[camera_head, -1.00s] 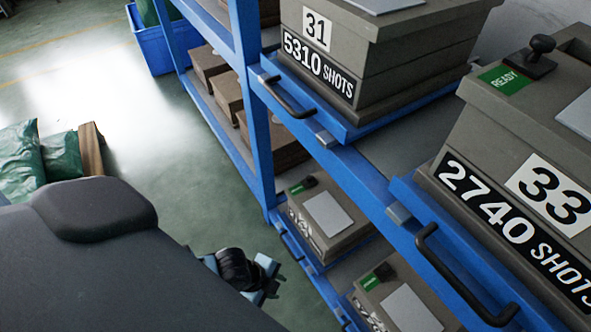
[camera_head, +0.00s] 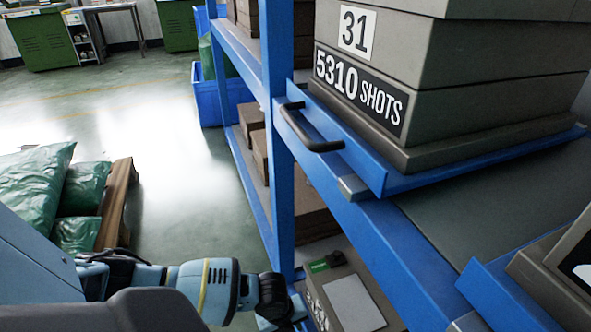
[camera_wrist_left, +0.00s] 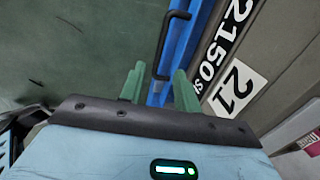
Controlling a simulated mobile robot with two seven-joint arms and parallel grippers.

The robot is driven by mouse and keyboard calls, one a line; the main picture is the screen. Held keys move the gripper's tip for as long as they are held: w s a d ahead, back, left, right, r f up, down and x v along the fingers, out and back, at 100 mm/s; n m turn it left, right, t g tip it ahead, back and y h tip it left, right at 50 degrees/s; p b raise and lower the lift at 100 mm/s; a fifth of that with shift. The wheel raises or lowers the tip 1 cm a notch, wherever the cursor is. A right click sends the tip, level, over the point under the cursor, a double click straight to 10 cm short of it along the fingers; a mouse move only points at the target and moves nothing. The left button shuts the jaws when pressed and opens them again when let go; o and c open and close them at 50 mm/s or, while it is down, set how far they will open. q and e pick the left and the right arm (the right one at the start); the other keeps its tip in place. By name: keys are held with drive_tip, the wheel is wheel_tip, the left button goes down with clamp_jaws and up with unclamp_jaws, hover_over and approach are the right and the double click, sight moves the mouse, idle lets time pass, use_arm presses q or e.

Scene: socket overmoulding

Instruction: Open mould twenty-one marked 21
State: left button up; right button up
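Mould 21 (camera_wrist_left: 265,75) is a grey block in the left wrist view, with a white 21 label and a black 2150 label. It sits by a blue tray edge (camera_wrist_left: 192,40) with a black bar handle (camera_wrist_left: 163,45). My left gripper (camera_wrist_left: 158,88) is open, its green fingers apart on either side of the handle's near end. I cannot tell whether they touch it. In the head view my left gripper (camera_head: 284,318) is low beside the blue rack, partly cut off by the bottom edge. A lower-shelf mould (camera_head: 352,300) is near it; its number is unreadable. My right gripper is not in view.
Mould 31 (camera_head: 450,110) stands on the upper shelf, above a tray with a black handle (camera_head: 310,130). A blue rack post (camera_head: 279,180) rises near my left arm. Green sacks (camera_head: 35,185) lie on a pallet at left. The floor (camera_head: 180,180) between is clear.

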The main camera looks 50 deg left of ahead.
use_arm(q)
drive_tip(key=f+b, duration=0.1)
drive_tip(key=f, duration=0.1)
drive_tip(key=f+b, duration=0.1)
drive_tip(key=f, duration=0.2)
drive_tip(key=w+f+b, duration=0.1)
drive_tip(key=f+b, duration=0.1)
drive_tip(key=shift+w+d+f, duration=0.1)
drive_tip(key=shift+d+f, duration=0.15)
drive_tip(key=shift+d, duration=0.05)
drive_tip(key=c, duration=0.7)
clamp_jaws()
